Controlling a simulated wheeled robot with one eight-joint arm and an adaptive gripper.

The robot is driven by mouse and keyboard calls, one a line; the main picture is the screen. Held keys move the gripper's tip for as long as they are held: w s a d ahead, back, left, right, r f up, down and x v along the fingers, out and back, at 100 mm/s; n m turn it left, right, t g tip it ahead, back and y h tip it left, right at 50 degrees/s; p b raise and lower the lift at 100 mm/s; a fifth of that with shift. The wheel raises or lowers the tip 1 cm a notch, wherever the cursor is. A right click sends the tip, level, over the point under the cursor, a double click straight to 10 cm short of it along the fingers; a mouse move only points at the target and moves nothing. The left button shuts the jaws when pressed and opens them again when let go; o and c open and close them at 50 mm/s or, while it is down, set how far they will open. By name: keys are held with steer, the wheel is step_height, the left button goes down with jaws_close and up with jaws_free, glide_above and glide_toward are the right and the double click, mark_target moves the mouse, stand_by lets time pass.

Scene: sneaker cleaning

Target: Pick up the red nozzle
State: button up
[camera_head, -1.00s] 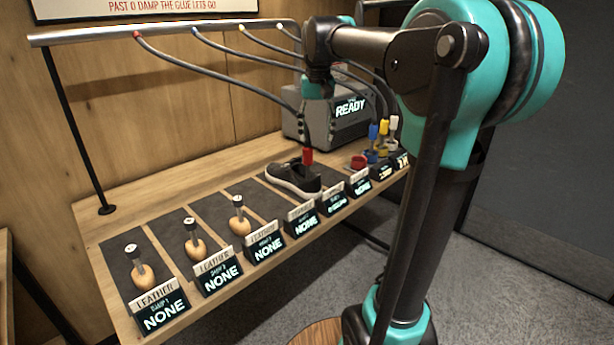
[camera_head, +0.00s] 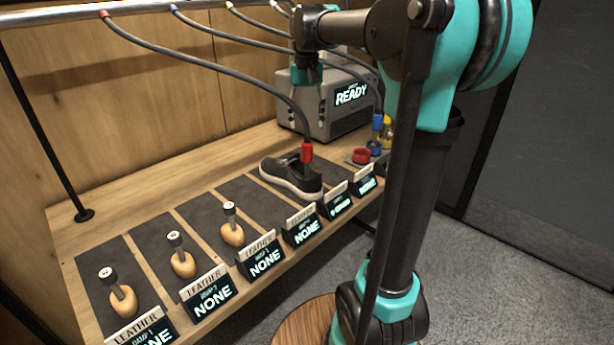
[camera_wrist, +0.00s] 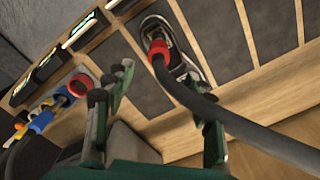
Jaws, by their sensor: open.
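The red nozzle (camera_head: 307,152) stands upright at the opening of a dark sneaker (camera_head: 290,180), on the end of a grey hose. It also shows in the wrist view (camera_wrist: 159,50), beyond the fingertips, with the hose running toward the lower right, near the right finger. My gripper (camera_head: 308,112) is open, above the nozzle, with its fingers pointing down. In the wrist view my gripper (camera_wrist: 160,82) has its two fingers spread with nothing held between them. I see a clear gap between the fingertips and the nozzle.
A grey machine reading READY (camera_head: 335,115) stands behind. A red cup (camera_head: 361,155) and a blue nozzle (camera_head: 377,121) are at right. Several hoses hang from the overhead rail (camera_head: 60,19).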

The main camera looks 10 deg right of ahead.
mark_target(307, 142)
step_height(307, 142, down, 10)
steer(key=shift+d+f, duration=0.1)
steer(key=shift+f, duration=0.1)
jaws_close()
stand_by(0.7)
